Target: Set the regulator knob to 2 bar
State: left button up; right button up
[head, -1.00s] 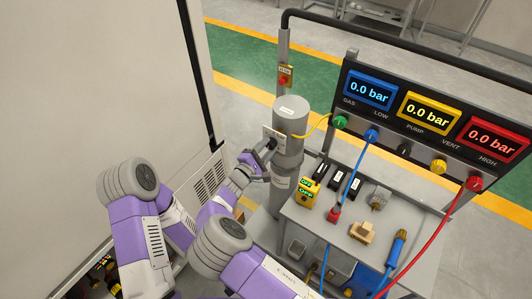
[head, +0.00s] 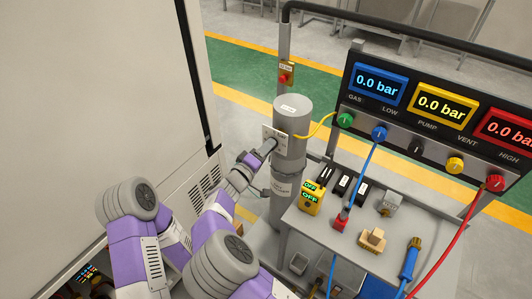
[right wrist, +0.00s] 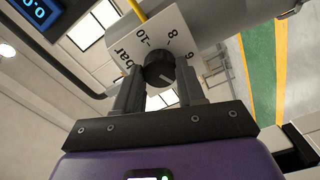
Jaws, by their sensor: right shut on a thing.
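The regulator knob (right wrist: 160,68) is a dark round knob on a white dial plate (right wrist: 140,38) marked with numbers and "bar". In the head view the plate (head: 268,134) sits on the side of a grey cylinder (head: 291,135). My right gripper (right wrist: 160,88) is shut on the knob, one finger on each side. It also shows in the head view (head: 268,149), at the plate. A white mark on the knob points to the lower right in the wrist view; the number it meets is hidden by the fingers. My left gripper is not in view.
A panel right of the cylinder has blue (head: 378,86), yellow (head: 441,104) and red (head: 508,131) displays; blue and yellow read 0.0 bar. A yellow hose (head: 317,127) runs to it. A grey bench (head: 333,237) holds small parts. A tall pale cabinet (head: 95,90) stands left.

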jog(key=m, duration=1.1)
jog(key=shift+m, duration=0.5)
jog(key=o, duration=1)
jog(key=shift+o, duration=0.2)
jog(key=p+v, duration=0.1)
jog(key=v, duration=0.6)
jog(key=shift+s+a, duration=0.15)
jog(key=shift+s, duration=0.1)
